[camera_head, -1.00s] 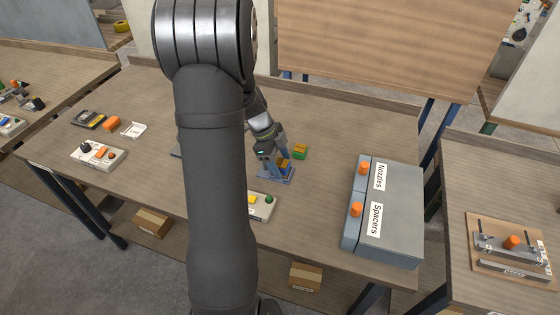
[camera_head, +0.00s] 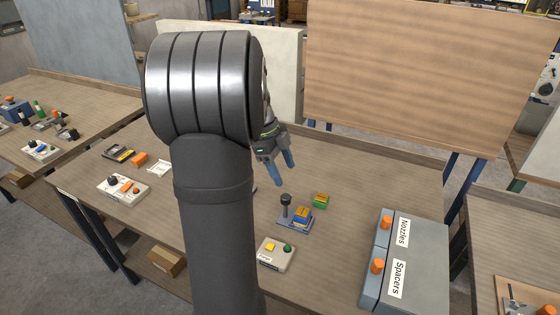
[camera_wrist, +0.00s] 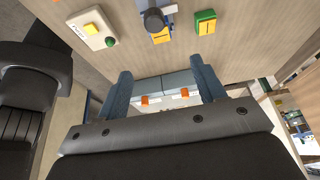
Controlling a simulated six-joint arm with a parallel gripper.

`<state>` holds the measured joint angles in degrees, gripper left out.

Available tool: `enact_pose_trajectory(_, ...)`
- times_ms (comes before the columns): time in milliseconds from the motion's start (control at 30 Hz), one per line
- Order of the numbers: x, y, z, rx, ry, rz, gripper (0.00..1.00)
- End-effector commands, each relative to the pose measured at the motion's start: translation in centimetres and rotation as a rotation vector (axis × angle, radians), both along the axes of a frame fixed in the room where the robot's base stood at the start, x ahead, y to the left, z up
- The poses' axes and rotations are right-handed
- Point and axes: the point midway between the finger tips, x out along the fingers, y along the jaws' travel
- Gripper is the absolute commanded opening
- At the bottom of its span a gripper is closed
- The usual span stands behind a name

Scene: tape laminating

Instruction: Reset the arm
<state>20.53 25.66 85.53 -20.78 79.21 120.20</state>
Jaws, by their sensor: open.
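My gripper (camera_head: 276,175) is raised above the middle of the wooden table (camera_head: 345,160), its two blue-grey fingers apart and empty. In the wrist view the open fingers (camera_wrist: 160,90) frame the grey drawer box beyond. A small blue fixture (camera_head: 293,222) with a dark knob and a blue-and-yellow block stands on the table, below and to the right of my gripper. A green-and-orange block (camera_head: 320,200) lies just behind it. My arm hides part of the table's left middle.
A grey box (camera_head: 418,270) labelled Nozzles and Spacers, with orange knobs, stands at the right. A button panel (camera_head: 277,254) sits in front of the fixture.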

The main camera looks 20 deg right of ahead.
Motion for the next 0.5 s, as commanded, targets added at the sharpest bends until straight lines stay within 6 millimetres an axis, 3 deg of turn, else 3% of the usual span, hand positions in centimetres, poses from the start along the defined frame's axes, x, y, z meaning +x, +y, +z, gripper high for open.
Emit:
enact_pose_trajectory(200, 0.5, 0.5, 1.8, 0.000, 0.001, 0.000, 0.63)
enact_pose_trajectory(500, 0.6, 0.6, 1.9, 0.000, 0.001, 0.000, 0.63)
